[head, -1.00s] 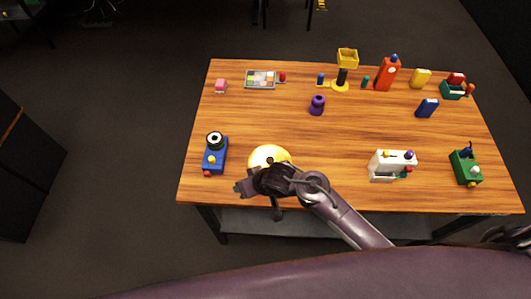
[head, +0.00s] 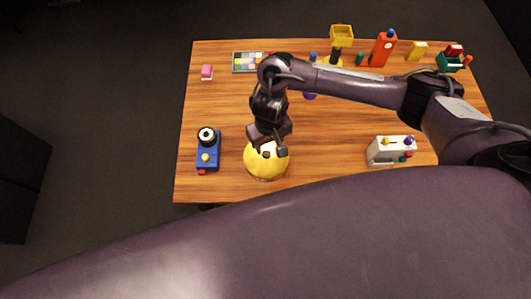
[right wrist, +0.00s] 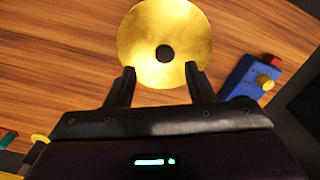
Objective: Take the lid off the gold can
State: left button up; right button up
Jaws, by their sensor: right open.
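The gold can (head: 267,172) stands near the front left of the table, and its round gold lid (head: 258,163) with a small dark knob is on top. In the right wrist view the lid (right wrist: 140,40) shows as a gold disc with the dark knob (right wrist: 164,53) in its middle. My right gripper (head: 268,150) is open above the can, its fingers pointing down. In the right wrist view the gripper (right wrist: 158,80) has its two fingers apart near the lid's edge, with the knob beyond and between them. Nothing is between the fingertips. My left gripper is not in view.
A blue device (head: 207,155) with a black and white dial stands just left of the can. A white box with knobs (head: 390,150) stands to the right. Several items line the back, including a red bottle (head: 383,49) and a tile tray (head: 246,62). The table between is mostly clear.

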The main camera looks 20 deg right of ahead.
aim_at(266, 153)
jog(key=f, duration=0.5)
jog(key=shift+w+a+f+p, duration=0.1)
jog(key=shift+a+f+p, duration=0.2)
jog(key=shift+a+p, duration=0.1)
jog(key=c, duration=1)
jog(key=shift+r, duration=0.1)
jog(key=shift+c, duration=0.2)
